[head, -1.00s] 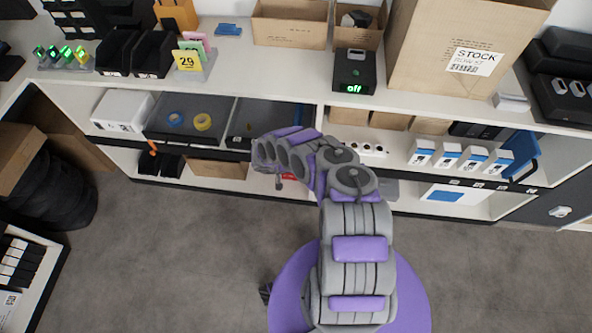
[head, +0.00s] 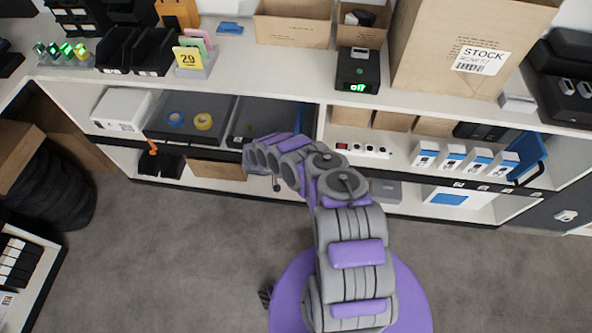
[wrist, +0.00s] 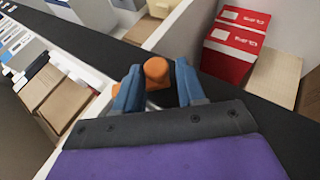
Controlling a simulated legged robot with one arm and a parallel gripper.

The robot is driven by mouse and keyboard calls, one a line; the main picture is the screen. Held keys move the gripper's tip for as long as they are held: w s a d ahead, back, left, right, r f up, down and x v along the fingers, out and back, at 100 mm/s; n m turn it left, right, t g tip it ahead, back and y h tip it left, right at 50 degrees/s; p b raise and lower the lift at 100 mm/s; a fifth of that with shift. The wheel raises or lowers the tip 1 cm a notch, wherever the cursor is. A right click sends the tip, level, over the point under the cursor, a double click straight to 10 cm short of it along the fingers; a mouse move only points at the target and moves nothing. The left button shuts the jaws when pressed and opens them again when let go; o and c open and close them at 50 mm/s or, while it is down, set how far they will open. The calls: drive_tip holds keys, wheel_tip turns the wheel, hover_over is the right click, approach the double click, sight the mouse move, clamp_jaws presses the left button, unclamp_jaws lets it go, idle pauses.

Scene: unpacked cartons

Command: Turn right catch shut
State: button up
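In the wrist view, an orange catch (wrist: 156,72) with a rounded knob stands on a dark strip. My gripper (wrist: 158,76) has its two blue-grey fingers on either side of the knob. The fingers look apart, with a dark gap between the knob and the right finger; contact on the left is unclear. More orange of the catch shows low beside the left finger. In the head view my arm covers this catch and the fingertips. A second orange catch (head: 153,147) is on the shelf's dark front strip at the left.
Trays (head: 190,118) with tape rolls sit behind the strip. Red-and-white boxes (wrist: 232,45) stand in the lower shelf, right in the wrist view. Brown boxes (wrist: 62,103) are at its left. The worktop above holds cartons (head: 290,28) and a device (head: 358,70). The floor in front is clear.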

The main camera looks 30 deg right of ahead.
drive_tip(key=shift+o, duration=1.1)
drive_tip(key=shift+s, duration=0.1)
drive_tip(key=p+v, duration=0.4)
drive_tip(key=v, duration=1.3)
drive_tip(key=shift+a+p, duration=0.15)
drive_tip(key=shift+p, duration=0.2)
